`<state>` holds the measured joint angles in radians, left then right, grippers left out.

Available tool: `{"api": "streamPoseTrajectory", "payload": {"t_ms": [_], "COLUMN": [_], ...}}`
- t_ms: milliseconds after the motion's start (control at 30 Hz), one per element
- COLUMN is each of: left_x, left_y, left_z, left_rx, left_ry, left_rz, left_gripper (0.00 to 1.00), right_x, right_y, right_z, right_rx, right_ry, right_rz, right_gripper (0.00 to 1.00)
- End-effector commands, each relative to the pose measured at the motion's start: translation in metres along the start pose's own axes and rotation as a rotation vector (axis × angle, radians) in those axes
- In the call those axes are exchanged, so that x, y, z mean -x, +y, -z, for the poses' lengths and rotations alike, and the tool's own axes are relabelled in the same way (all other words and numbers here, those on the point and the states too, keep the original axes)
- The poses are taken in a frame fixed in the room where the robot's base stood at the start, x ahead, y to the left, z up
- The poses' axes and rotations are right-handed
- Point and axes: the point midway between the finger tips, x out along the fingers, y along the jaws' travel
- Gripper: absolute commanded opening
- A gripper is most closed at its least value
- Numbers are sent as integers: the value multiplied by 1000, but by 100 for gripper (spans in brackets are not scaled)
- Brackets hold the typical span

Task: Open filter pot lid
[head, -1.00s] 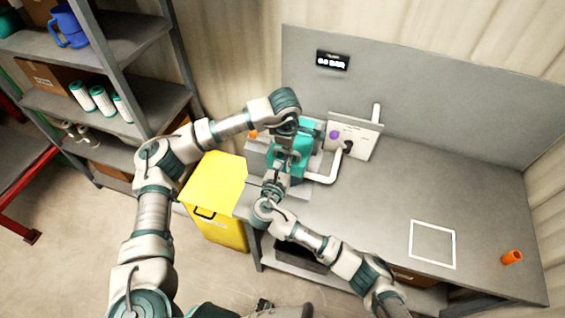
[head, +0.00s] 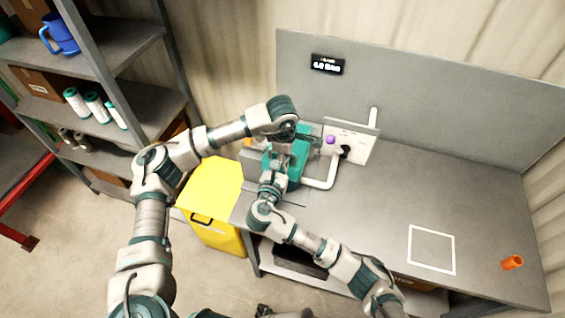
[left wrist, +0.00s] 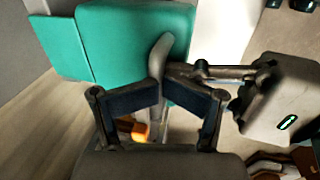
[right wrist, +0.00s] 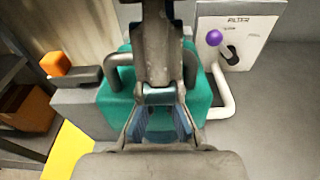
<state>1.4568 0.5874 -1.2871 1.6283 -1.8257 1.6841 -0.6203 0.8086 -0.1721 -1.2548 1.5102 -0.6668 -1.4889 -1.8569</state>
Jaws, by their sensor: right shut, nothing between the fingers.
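The teal filter pot (head: 295,172) stands at the left end of the grey bench, largely covered by my arms in the head view. It fills the top of the left wrist view (left wrist: 130,45). In the right wrist view, curved grey handles (right wrist: 119,66) show on both sides of it. My left gripper (left wrist: 163,84) has its fingertips closed together around a grey bar (left wrist: 160,52) at the pot. My right gripper (right wrist: 160,98) is shut and empty, close in front of the pot. The lid seam is hidden.
A white filter panel (head: 358,142) with a purple-knobbed lever (head: 330,140) and white pipe (head: 327,183) stands right of the pot. A yellow bin (head: 215,185) is at the bench's left end. An orange cup (head: 512,262) lies far right. The bench middle is clear.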

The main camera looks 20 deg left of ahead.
Motion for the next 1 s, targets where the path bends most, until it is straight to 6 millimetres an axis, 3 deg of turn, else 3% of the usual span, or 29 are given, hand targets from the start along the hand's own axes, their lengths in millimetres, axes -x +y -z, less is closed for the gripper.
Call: {"api": "streamPoseTrajectory", "payload": {"t_ms": [500,1000], "left_x": [6,75], "left_y": [-1,1], "left_z": [4,3], "left_rx": [2,-1], "left_ry": [-3,-4], "left_rz": [-3,-4], "left_gripper": [39,39], "right_x": [1,1], "right_y": [3,1], "right_z": [1,3], "right_rx": [5,7], "right_ry": [-1,3], "right_rz": [3,5], "right_gripper": [0,0]}}
